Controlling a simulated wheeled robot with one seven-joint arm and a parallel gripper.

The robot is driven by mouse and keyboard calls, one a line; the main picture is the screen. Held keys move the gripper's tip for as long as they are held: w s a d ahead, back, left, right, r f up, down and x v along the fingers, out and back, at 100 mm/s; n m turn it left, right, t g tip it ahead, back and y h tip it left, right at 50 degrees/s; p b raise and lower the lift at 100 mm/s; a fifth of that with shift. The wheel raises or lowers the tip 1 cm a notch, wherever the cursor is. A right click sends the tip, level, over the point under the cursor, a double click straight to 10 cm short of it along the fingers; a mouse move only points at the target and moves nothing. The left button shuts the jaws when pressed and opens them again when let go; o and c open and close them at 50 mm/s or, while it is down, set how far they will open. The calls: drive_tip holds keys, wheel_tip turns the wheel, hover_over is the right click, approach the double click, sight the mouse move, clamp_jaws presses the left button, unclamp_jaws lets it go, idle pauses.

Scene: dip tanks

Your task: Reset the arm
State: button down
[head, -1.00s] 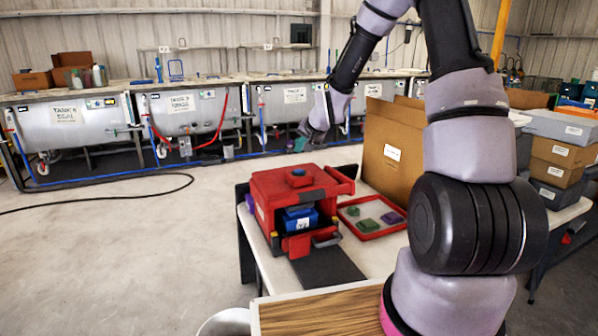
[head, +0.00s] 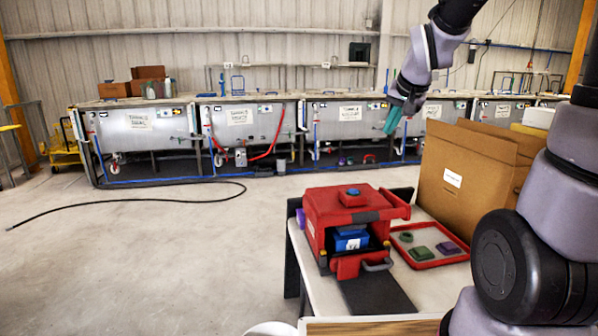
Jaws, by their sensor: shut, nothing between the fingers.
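My arm comes in from the right side of the head view. Its wrist is raised above the table's far side, in front of the tanks. My gripper (head: 393,118), with teal fingertips, points downward. It looks shut, holds nothing and touches nothing.
A red box (head: 345,207) with a blue bin (head: 351,238) inside stands on the white table (head: 440,290). A red tray (head: 430,244) with green and purple pieces lies beside it. A large cardboard box (head: 462,180) stands behind. Tanks (head: 140,131) line the back; a black hose (head: 120,199) crosses open floor.

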drive_tip(key=s+r, duration=0.3)
drive_tip(key=s, duration=0.7)
drive_tip(key=s+d+r+y, duration=0.1)
drive_tip(key=s+r, duration=0.2)
drive_tip(key=s, duration=0.7)
drive_tip(key=shift+s+r, duration=0.2)
drive_tip(key=shift+r, duration=0.15)
drive_tip(key=shift+d, duration=0.1)
